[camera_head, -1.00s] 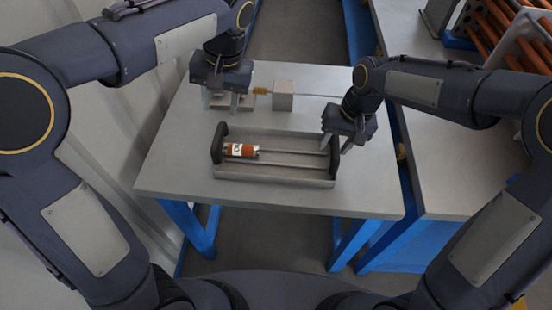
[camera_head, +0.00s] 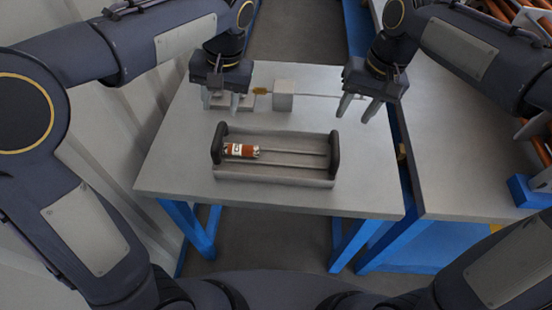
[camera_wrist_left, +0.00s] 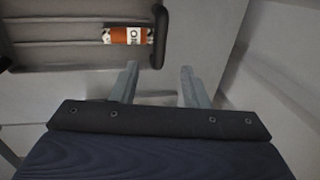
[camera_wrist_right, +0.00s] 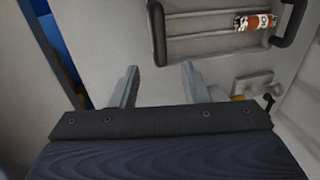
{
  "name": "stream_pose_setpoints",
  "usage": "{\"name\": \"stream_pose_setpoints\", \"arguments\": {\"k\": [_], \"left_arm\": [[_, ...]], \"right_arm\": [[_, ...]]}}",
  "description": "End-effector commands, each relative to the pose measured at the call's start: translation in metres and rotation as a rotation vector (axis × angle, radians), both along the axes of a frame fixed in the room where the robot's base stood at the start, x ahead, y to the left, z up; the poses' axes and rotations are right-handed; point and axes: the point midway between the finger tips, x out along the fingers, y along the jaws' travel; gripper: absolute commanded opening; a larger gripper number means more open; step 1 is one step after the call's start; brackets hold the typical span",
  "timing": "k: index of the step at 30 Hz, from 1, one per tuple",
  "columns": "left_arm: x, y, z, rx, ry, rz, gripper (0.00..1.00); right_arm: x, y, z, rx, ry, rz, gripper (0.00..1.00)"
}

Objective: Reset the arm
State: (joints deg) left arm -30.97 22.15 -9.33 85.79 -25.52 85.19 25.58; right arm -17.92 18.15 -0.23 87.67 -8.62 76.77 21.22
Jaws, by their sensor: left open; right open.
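My left gripper (camera_head: 230,100) is over the back left of the table, open and empty, near a small grey plate. Its two fingers also show apart in the left wrist view (camera_wrist_left: 158,85). My right gripper (camera_head: 356,108) is over the back right of the table, open and empty. Its fingers also show apart in the right wrist view (camera_wrist_right: 158,88). An orange and white labelled cylinder (camera_head: 241,151) lies on rails at the left end of a grey tray (camera_head: 275,180) with dark end handles. Both grippers are apart from the tray and the cylinder.
A grey block (camera_head: 283,95) with a thin rod stands at the back middle of the table (camera_head: 170,170). A second table (camera_head: 460,170) adjoins on the right, with a rack of orange rods (camera_head: 535,90). The table's front strip and right part are clear.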

Motion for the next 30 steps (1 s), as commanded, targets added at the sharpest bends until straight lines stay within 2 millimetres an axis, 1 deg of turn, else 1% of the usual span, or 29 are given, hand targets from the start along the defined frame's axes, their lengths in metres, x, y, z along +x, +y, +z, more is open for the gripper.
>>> {"name": "stream_pose_setpoints", "arguments": {"k": [10,12,14,17,18,20,21,23,24,27,30], "left_arm": [[-0.002,0.002,0.002,-0.007,-0.001,0.001,0.41],[-0.008,0.009,0.007,-0.034,-0.005,0.005,0.41],[-0.018,0.019,0.013,-0.078,-0.012,0.009,0.41],[-0.048,0.040,0.028,-0.188,-0.043,0.018,0.41],[-0.063,0.048,0.033,-0.238,-0.063,0.022,0.41],[-0.087,0.057,0.039,-0.311,-0.101,0.029,0.41],[-0.102,0.061,0.043,-0.354,-0.131,0.035,0.41],[-0.125,0.065,0.047,-0.414,-0.182,0.047,0.41],[-0.140,0.066,0.049,-0.447,-0.218,0.055,0.41],[-0.171,0.064,0.050,-0.511,-0.311,0.077,0.41],[-0.193,0.060,0.047,-0.545,-0.389,0.098,0.41]], "right_arm": [[-0.002,-0.002,0.002,0.003,-0.003,-0.002,0.41],[-0.008,-0.008,0.009,0.013,-0.015,-0.008,0.41],[-0.018,-0.018,0.018,0.028,-0.034,-0.016,0.41],[-0.046,-0.040,0.036,0.066,-0.087,-0.034,0.41],[-0.061,-0.049,0.043,0.083,-0.113,-0.044,0.41],[-0.084,-0.061,0.051,0.106,-0.156,-0.059,0.41],[-0.099,-0.067,0.054,0.121,-0.186,-0.070,0.41],[-0.121,-0.075,0.057,0.136,-0.231,-0.085,0.41],[-0.136,-0.078,0.058,0.147,-0.261,-0.096,0.41],[-0.168,-0.083,0.056,0.163,-0.333,-0.122,0.41],[-0.191,-0.083,0.050,0.169,-0.392,-0.143,0.41]]}}
